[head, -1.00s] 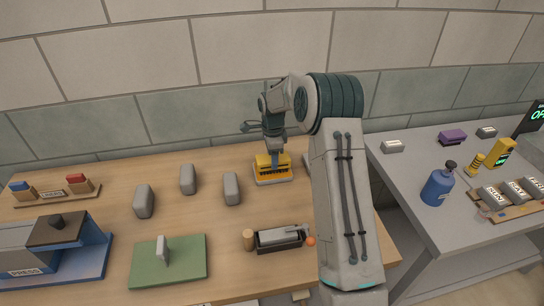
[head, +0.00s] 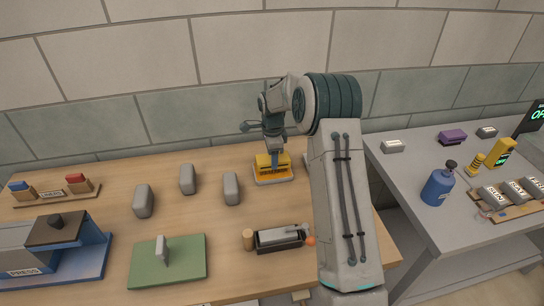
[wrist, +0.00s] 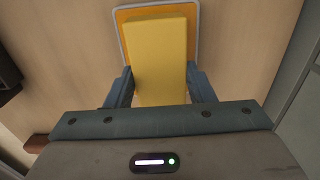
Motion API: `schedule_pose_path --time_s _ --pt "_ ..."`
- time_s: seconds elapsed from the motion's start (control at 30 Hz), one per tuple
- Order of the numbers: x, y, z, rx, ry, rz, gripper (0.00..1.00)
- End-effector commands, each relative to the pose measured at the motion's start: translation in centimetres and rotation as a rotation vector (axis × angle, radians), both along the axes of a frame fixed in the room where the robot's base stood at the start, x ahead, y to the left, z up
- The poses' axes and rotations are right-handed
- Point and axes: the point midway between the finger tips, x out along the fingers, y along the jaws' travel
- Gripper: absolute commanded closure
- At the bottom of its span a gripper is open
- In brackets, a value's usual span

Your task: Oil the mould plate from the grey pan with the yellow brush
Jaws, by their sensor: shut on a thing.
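The yellow brush (head: 266,161) is between the fingers of my gripper (head: 272,153), which is shut on it. In the wrist view the brush (wrist: 160,60) fills the gap between my two blue fingers. The grey pan (head: 288,178) is directly below the brush on the wooden table. Its grey rim (wrist: 197,18) and orange inside show around the brush. The brush is in or just over the pan; I cannot tell if it touches the bottom. A green plate (head: 145,272), which may be the mould plate, lies at the front left with a light grey upright piece on it.
Several grey bricks (head: 188,179) stand left of the pan. A dark tray (head: 278,246) with a grey piece lies in front of it. A blue press (head: 85,262) is at the left. A grey side table (head: 420,215) holds a blue bottle (head: 438,187).

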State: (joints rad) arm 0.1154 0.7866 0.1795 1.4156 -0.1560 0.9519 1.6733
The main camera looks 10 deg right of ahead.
Motion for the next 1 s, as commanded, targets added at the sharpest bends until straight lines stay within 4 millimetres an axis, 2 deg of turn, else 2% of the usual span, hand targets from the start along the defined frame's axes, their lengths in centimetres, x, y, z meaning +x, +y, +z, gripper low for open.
schedule_pose_path --time_s 0.2,0.37,1.0 --pt "-0.1 0.0 -0.2 0.001 0.005 0.000 0.73" --pt "-0.1 0.0 0.3 0.000 0.004 0.000 0.73" --pt "0.0 0.0 5.6 0.000 0.000 -0.001 0.73"
